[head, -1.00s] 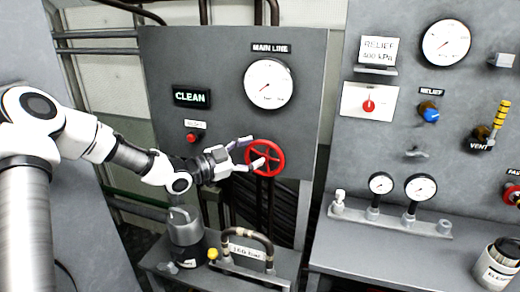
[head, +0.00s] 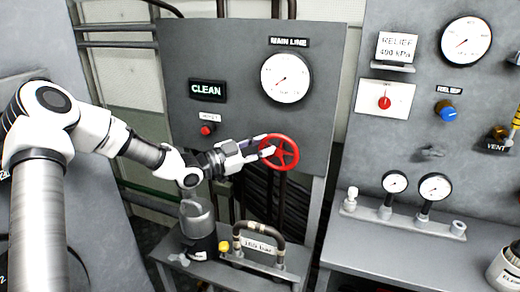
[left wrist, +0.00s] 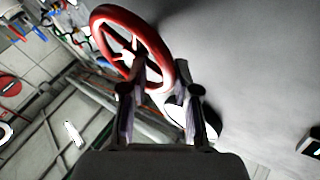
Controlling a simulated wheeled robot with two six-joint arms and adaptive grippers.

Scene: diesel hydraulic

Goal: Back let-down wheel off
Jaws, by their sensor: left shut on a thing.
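The red wheel (head: 291,162) stands out from the lower right of the grey panel, below the main line gauge. My left gripper (head: 268,147) reaches it from the left and is shut on its left rim. In the left wrist view the red wheel (left wrist: 106,12) shows at the upper middle, with the gripper's two fingers (left wrist: 166,80) at its lower part. The exact contact is partly hidden by the fingers. My right gripper is not in view.
The main line gauge (head: 286,78) is above the wheel, its needle low. Below are a grey canister (head: 197,222) and a hose loop (head: 262,230). The relief panel (head: 420,120) stands at right.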

